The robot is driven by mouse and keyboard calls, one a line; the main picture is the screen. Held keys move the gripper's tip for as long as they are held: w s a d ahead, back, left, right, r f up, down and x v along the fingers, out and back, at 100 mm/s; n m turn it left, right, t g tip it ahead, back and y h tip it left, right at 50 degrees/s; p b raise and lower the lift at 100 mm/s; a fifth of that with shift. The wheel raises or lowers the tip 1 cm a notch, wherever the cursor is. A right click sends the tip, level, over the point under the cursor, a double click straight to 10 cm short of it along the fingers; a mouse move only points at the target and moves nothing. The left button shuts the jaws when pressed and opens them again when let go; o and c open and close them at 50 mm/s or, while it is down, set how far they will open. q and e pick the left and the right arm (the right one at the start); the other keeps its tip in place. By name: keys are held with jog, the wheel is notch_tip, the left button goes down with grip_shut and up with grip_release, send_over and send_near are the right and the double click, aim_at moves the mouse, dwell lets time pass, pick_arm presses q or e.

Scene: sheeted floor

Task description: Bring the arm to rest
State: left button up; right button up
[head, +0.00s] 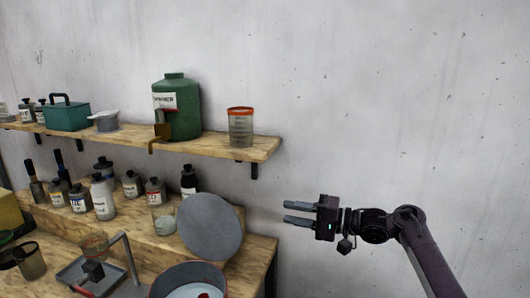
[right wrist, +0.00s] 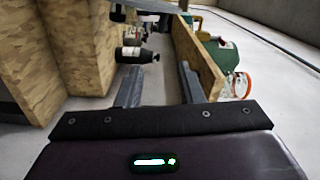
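My right gripper (head: 299,212) is held in the air to the right of the wooden shelf and workbench, pointing left in the head view. Its two fingers are apart with nothing between them. In the right wrist view the same gripper (right wrist: 160,90) shows both fingers spread, with a dark bottle (right wrist: 135,55) and the shelf beyond them. The right arm (head: 432,255) is bent, coming up from the lower right. My left gripper is not in the head view.
A shelf (head: 215,146) bears a green jug (head: 182,115), an orange-rimmed container (head: 240,127) and a teal box (head: 66,115). Below, a workbench (head: 257,250) holds several bottles, a grey round disc (head: 209,226) and a round pan (head: 188,281). The wall right of the shelf is bare.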

jog(key=s+d+f+n+t+h, duration=0.1)
jog(key=s+f+h, duration=0.25)
jog(key=f, duration=0.35)
jog(key=s+f+n+t+h, duration=0.1)
jog(key=s+f+t+h, duration=0.1)
jog(key=f+h, duration=0.35)
jog(key=s+d+f+n+t+h, duration=0.1)
jog(key=s+f+h, duration=0.15)
jog(key=f, duration=0.65)
jog(key=s+d+f+g+h, duration=0.1)
jog(key=s+d+g+h, duration=0.3)
jog(key=s, duration=1.1)
jog(key=s+d+g+h, duration=0.2)
jog(key=s+d, duration=0.5)
jog(key=s, duration=0.8)
notch_tip(320, 180, down, 30)
jog(key=s+n+g, duration=0.1)
jog(key=s+d+f+g, duration=0.1)
jog(key=s+d+f, duration=0.2)
jog(key=s+f, duration=1.5)
jog(key=shift+s+f+g, duration=0.25)
jog(key=shift+s+g, duration=0.05)
jog(key=shift+s, duration=0.7)
